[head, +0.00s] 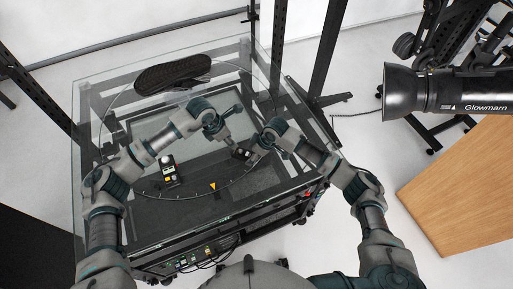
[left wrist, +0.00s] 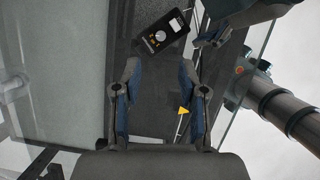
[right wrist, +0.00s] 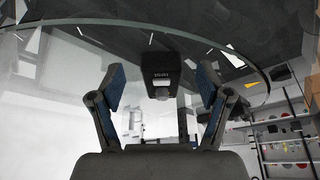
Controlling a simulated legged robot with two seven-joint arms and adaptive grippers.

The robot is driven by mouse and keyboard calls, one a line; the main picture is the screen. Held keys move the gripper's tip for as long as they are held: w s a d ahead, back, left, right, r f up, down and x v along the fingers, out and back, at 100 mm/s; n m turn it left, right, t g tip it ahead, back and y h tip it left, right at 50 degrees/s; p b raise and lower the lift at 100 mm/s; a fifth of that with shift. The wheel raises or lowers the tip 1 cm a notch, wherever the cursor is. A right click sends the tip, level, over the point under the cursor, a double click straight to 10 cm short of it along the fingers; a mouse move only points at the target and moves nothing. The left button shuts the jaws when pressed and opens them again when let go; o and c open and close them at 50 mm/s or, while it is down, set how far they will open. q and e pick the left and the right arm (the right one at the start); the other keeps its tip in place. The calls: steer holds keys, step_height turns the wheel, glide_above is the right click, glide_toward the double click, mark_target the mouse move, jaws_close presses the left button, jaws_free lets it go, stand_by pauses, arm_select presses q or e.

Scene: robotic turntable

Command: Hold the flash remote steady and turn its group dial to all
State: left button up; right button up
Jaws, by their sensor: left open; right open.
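The flash remote (head: 240,152) is a small black box on the glass turntable, at the fingers of my right gripper (head: 254,149). In the left wrist view, the remote (left wrist: 151,45) shows a white screen, a round pale dial and yellow marks. It lies just beyond the fingertips of my open left gripper (left wrist: 158,78), which is empty. In the right wrist view, one end of the remote (right wrist: 161,66) sits between the open fingers of my right gripper, with gaps at both sides. In the head view my left gripper (head: 231,124) is just behind and left of the remote.
A second small black device (head: 171,178) with a white top stands left on the glass turntable (head: 110,112). A black shoe sole (head: 172,73) lies at the back. A yellow triangle (head: 213,186) marks the front rim. A large studio light (head: 425,91) stands right, beyond the cart.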

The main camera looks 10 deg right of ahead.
mark_target(239, 151)
steer(key=shift+w+f, duration=0.15)
steer(key=shift+f, duration=0.55)
steer(key=shift+a, duration=0.25)
steer(key=shift+c, duration=1)
steer(key=shift+a, duration=0.2)
steer(key=c, duration=1.1)
steer(key=shift+d, duration=0.4)
arm_select(q)
steer(key=shift+t, duration=0.3)
steer(key=x, duration=0.9)
steer(key=shift+s+f, duration=0.2)
steer(key=shift+s, duration=0.1)
arm_select(e)
steer(key=shift+a, duration=0.15)
arm_select(q)
steer(key=shift+a, duration=0.1)
